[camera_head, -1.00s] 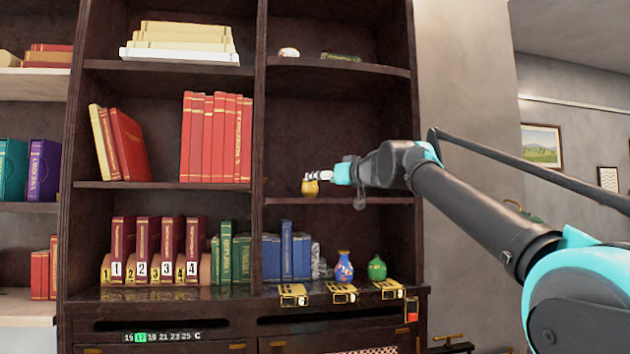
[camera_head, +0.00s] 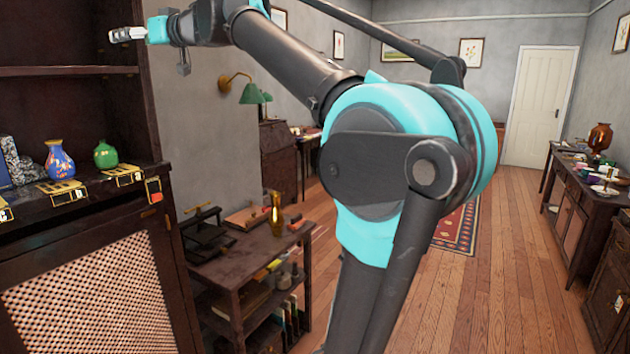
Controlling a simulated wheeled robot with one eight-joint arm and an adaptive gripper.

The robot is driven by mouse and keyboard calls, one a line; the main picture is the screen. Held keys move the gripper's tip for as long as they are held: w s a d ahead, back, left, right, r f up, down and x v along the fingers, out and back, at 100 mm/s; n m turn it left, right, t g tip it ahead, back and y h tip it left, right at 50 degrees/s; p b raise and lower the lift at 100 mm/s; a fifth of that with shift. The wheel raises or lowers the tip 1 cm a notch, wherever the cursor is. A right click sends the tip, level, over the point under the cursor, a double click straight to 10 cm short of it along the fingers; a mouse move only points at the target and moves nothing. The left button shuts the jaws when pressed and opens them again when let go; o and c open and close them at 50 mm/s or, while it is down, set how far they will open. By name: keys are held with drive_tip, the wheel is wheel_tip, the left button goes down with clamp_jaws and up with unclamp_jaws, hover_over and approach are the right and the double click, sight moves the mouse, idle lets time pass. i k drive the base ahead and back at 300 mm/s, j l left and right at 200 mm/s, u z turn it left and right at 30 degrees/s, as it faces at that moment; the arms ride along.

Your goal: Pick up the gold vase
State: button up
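The small round gold vase that stood on the shelf earlier does not show now. A tall, narrow gold vessel (camera_head: 277,215), perhaps a vase, stands upright on a low side table (camera_head: 235,262) at the lower middle. I cannot tell whether it is the gold vase of the task. My gripper (camera_head: 118,36) is at the upper left, in front of the dark bookcase (camera_head: 60,100) and above the level of its shelf. It is seen from the side and small, with no object visible at its fingers. It is well apart from the gold vessel, up and to the left.
A blue patterned vase (camera_head: 60,160) and a green vase (camera_head: 106,154) stand on the bookcase ledge behind labelled blocks. A green lamp (camera_head: 250,94) is on the wall. A long side table (camera_head: 565,175) stands at right. Wooden floor (camera_head: 510,270) is open in the middle right.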

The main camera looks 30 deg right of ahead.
sight(277, 220)
drive_tip(key=z, duration=0.45)
drive_tip(key=i+j+z, duration=0.15)
drive_tip(key=i+j, duration=0.2)
drive_tip(key=i, duration=0.25)
drive_tip(key=i+j+z, duration=0.1)
drive_tip(key=i+j, duration=0.3)
drive_tip(key=i, duration=0.15)
